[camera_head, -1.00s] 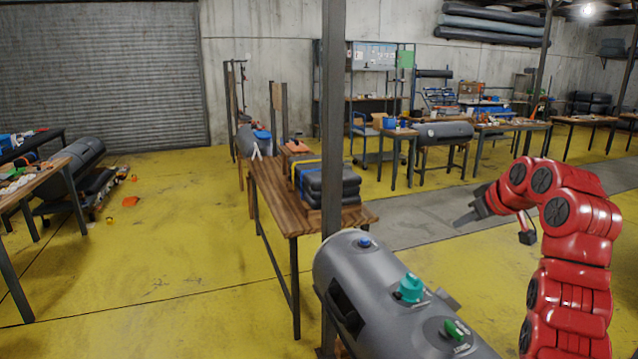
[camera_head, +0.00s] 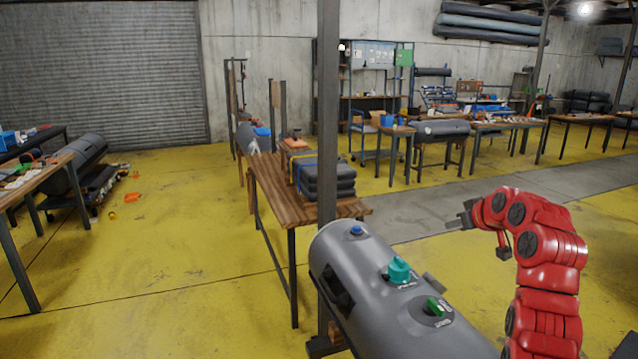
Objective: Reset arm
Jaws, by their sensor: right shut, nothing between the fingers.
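My right arm is red and rises from the bottom right. Its gripper (camera_head: 461,221) points left, shut and empty, held in the air above the floor. It is above and to the right of a grey inflatable tube (camera_head: 385,290), apart from it in the picture. The tube carries a blue cap (camera_head: 356,230), a teal valve (camera_head: 399,270) and a green valve (camera_head: 435,307). My left gripper is out of view.
Another table (camera_head: 40,181) stands at far left. The yellow floor (camera_head: 170,240) between them is mostly clear.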

